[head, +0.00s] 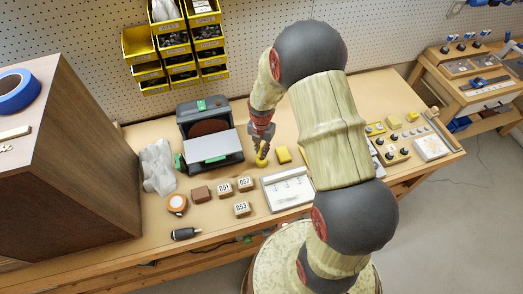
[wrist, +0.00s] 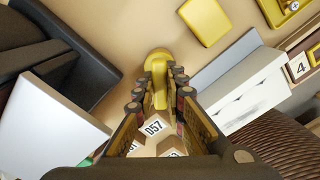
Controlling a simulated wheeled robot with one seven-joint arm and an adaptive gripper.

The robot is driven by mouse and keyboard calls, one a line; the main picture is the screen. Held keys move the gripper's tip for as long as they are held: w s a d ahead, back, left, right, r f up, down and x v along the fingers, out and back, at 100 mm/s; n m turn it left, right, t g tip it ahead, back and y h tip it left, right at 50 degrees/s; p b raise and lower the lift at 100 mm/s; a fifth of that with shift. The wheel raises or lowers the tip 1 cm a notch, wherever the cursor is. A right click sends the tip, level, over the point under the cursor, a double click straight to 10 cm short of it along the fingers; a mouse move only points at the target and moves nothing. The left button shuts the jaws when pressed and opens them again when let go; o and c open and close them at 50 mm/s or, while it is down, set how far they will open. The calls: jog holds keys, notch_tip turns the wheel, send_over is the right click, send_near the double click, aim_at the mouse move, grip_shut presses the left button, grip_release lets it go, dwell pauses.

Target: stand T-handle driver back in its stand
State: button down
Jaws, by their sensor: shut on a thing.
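My gripper (head: 262,140) points down over the middle of the bench, right of the grey and black machine. In the wrist view its fingers (wrist: 158,92) are shut on a yellow piece (wrist: 158,72) with a rounded end, which I take to be the T-handle driver. It also shows in the head view (head: 262,158), just under the fingertips. The fingers hide much of it, and I cannot tell whether its lower end touches the bench. I cannot clearly pick out its stand.
A yellow block (head: 283,155) lies close right of my gripper. The grey and black machine (head: 210,147) stands left. Numbered brown blocks (head: 242,208) and a white panel box (head: 288,190) are in front. A dark cylinder (head: 185,233) lies near the front edge. My arm hides part of the bench.

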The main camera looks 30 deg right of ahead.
jog(key=shift+f+b, duration=0.55)
jog(key=shift+f, duration=0.5)
dwell(0.7)
jog(key=c, duration=1.8)
grip_release()
jog(key=shift+o, duration=1.3)
jog(key=shift+r, duration=0.15)
jog(key=shift+r+p, duration=2.35)
jog(key=shift+r, duration=1.1)
